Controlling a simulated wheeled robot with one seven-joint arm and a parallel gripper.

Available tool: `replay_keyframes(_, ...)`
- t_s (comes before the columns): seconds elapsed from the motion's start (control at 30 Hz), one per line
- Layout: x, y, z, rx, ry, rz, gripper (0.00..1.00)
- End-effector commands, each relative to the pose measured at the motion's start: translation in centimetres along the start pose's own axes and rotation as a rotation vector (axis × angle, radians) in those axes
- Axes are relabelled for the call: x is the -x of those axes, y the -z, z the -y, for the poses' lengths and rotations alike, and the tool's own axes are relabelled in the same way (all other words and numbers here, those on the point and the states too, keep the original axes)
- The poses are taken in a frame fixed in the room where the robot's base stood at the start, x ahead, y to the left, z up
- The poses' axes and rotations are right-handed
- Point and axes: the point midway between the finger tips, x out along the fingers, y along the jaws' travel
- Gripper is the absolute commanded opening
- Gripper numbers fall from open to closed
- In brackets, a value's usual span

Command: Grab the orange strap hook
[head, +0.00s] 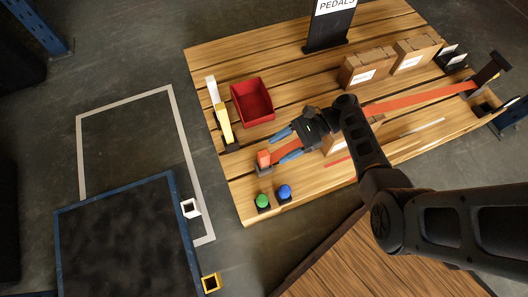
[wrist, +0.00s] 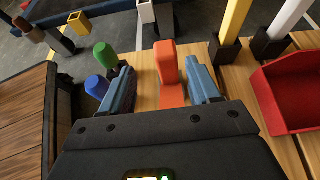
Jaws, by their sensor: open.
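The orange strap hook (head: 263,158) is an upright orange block at the left end of a flat orange strap (head: 425,100) that runs across the wooden table. In the wrist view the hook (wrist: 166,63) stands between the two blue fingers, with orange strap below it. My gripper (head: 278,143) is open, its fingertips on either side of the strap near the hook. In the wrist view the gripper (wrist: 162,84) shows gaps between the hook and both fingers. The strap's middle is hidden under my arm.
A green knob (head: 262,201) and a blue knob (head: 284,191) stand close by at the table's corner. A red bin (head: 252,102) and yellow and white posts stand on the other side. Cardboard boxes (head: 368,68) and a PEDALS sign (head: 330,22) are farther back.

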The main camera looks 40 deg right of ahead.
Motion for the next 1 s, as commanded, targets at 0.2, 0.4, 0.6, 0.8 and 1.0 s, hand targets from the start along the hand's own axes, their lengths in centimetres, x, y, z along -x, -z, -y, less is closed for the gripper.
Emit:
replay_keyframes(0.2, -1.5, -0.3, 0.5, -0.013, -0.011, 0.034, 0.62)
replay_keyframes(0.4, -3.6, -0.3, 0.6, -0.01, -0.011, 0.032, 0.62)
replay_keyframes(0.6, -6.5, -0.3, 0.8, -0.009, -0.011, 0.03, 0.62)
replay_keyframes(0.8, -7.8, -0.6, 0.8, -0.011, -0.009, 0.03, 0.62)
replay_keyframes(1.0, -7.8, -0.6, 0.8, -0.011, -0.008, 0.03, 0.62)
